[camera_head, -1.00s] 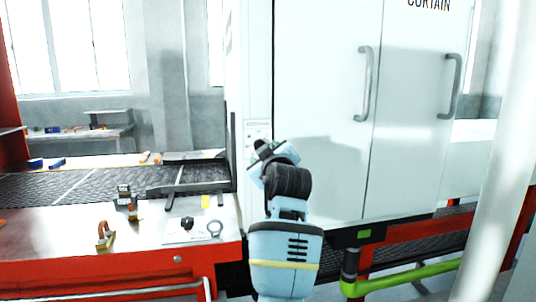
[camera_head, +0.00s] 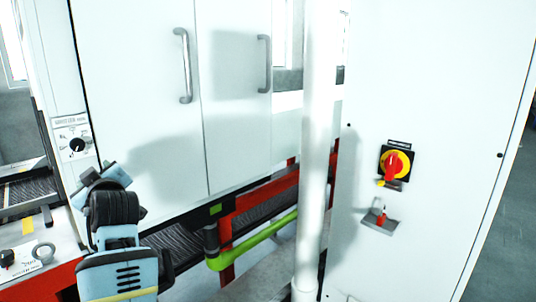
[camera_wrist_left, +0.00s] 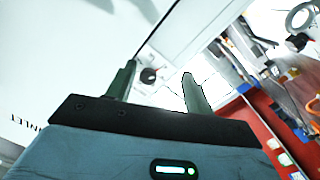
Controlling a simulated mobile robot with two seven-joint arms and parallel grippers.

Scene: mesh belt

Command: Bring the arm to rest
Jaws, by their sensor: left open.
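My left arm (camera_head: 116,212), light blue and black, rises from the lower left of the head view, its wrist in front of the white panel with a black dial (camera_head: 77,145). Its fingers are not clear there. In the left wrist view the left gripper (camera_wrist_left: 158,74) has two grey-green fingers standing apart with nothing between them. The dial (camera_wrist_left: 149,75) shows in the gap between the fingers; I cannot tell whether it is touched. My right gripper is not in view.
White cabinet doors (camera_head: 150,100) with two grey handles stand behind the arm. A white post (camera_head: 317,150) and a cabinet with a red-yellow switch (camera_head: 396,164) stand to the right. A green rail (camera_head: 250,240) runs low.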

